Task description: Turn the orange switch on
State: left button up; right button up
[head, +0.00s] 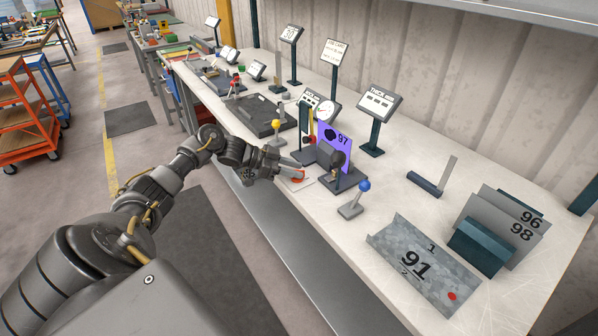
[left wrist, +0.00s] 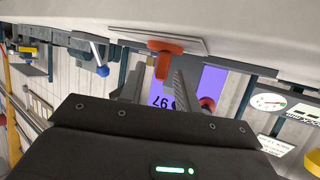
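The orange switch (head: 298,178) sits on a small white plate (head: 288,185) near the front edge of the workbench. In the left wrist view the orange switch (left wrist: 163,58) shows as a T-shaped handle on its pale plate (left wrist: 125,40). My left gripper (head: 294,170) reaches in from the left and partly covers the switch in the head view. In the left wrist view the fingers of my left gripper (left wrist: 155,78) are apart, with the orange handle between their tips; I cannot tell whether they touch it. My right gripper is not in view.
A purple panel marked 97 (head: 334,146) stands in a dark holder just behind the switch. A blue-ball lever (head: 363,187) is to its right and a yellow-ball lever (head: 276,126) to its left. A grey sheet marked 91 (head: 415,275) lies at the front right.

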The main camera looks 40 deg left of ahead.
pick_arm(q)
jog(key=b+v, duration=0.1)
jog(key=v, duration=0.7)
jog(key=shift+s+a+r+b, duration=0.15)
jog(key=shift+s+a+b, duration=0.1)
jog(key=shift+b, duration=0.15)
